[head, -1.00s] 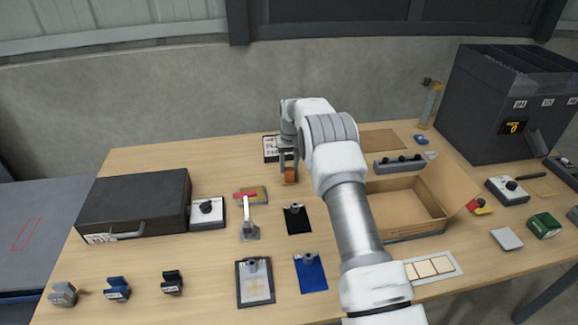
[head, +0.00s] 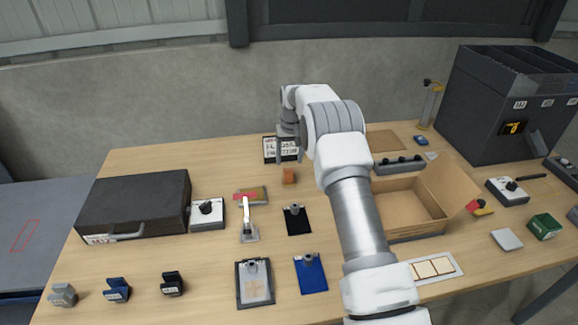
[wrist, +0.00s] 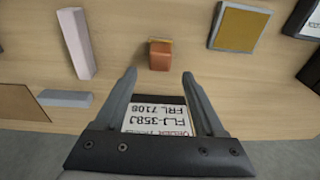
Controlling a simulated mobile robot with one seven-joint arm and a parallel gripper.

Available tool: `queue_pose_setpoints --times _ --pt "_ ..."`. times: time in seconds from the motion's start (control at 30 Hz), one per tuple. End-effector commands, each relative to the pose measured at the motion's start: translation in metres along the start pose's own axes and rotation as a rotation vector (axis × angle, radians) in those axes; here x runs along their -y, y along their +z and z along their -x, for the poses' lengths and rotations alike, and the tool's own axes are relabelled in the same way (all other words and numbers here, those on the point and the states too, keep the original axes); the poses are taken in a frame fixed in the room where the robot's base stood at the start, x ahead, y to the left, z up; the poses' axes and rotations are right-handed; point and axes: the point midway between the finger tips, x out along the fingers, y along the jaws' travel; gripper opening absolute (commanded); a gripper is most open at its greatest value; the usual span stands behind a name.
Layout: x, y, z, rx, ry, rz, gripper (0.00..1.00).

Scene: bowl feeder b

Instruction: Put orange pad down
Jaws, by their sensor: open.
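The orange pad (head: 289,176) is a small orange-brown block standing on the wooden table (head: 225,163). It also shows in the wrist view (wrist: 160,57), just beyond my fingertips and apart from them. My gripper (wrist: 159,74) is open, with nothing between its fingers. In the head view, it is raised above and behind the pad, partly covered by my arm. A white sign (head: 278,150) with black lettering lies behind the pad. The sign also shows between my fingers in the wrist view (wrist: 157,119).
A toggle clamp with a red handle (head: 247,196) stands left of the pad, near a black clipboard (head: 298,221). An open cardboard box (head: 405,210) is to the right. A black case (head: 135,204) lies at the left.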

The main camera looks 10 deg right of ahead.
Motion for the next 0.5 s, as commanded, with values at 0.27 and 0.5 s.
queue_pose_setpoints --times 0.27,0.5 --pt "0.000 0.000 0.057 -0.002 0.000 0.000 0.72" --pt "0.000 0.001 0.081 -0.004 0.000 0.000 0.72"
